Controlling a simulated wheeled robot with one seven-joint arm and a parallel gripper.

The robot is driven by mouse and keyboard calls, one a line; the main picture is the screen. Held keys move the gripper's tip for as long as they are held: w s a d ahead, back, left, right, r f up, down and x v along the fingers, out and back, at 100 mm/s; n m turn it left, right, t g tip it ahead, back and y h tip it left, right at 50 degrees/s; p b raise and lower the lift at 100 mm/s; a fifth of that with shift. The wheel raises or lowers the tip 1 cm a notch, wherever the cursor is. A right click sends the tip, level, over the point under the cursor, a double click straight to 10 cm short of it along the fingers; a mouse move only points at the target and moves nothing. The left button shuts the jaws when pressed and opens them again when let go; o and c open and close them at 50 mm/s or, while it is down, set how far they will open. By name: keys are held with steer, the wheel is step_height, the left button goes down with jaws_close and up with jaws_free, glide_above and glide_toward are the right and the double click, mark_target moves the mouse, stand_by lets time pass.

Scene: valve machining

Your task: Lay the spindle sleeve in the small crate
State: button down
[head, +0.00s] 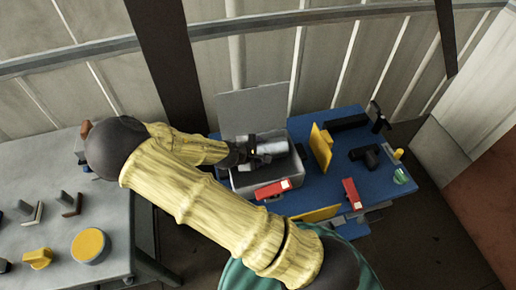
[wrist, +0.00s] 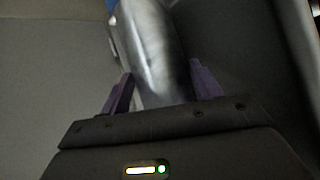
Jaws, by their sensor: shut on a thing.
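The spindle sleeve is a shiny silver cylinder; it shows in the head view (head: 272,147) and large in the wrist view (wrist: 150,50). My gripper (wrist: 158,88) has its two purple fingers on either side of the sleeve and is shut on it. In the head view my gripper (head: 246,152) is over the small crate (head: 241,181), a grey box with its lid raised at the back. The sleeve lies roughly level within the crate's opening. I cannot tell whether it touches the crate floor.
The crate stands on a blue table (head: 325,190). A red block (head: 273,189) is at its front, and another red block (head: 351,194) and a yellow plate (head: 320,147) are to its right. A grey table (head: 60,210) with several parts stands at the left.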

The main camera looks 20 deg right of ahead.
steer(key=shift+f, duration=1.8)
steer(key=shift+c, duration=1.4)
jaws_free()
steer(key=shift+s+f, duration=0.1)
steer(key=v, duration=1.2)
steer(key=shift+p, duration=0.3)
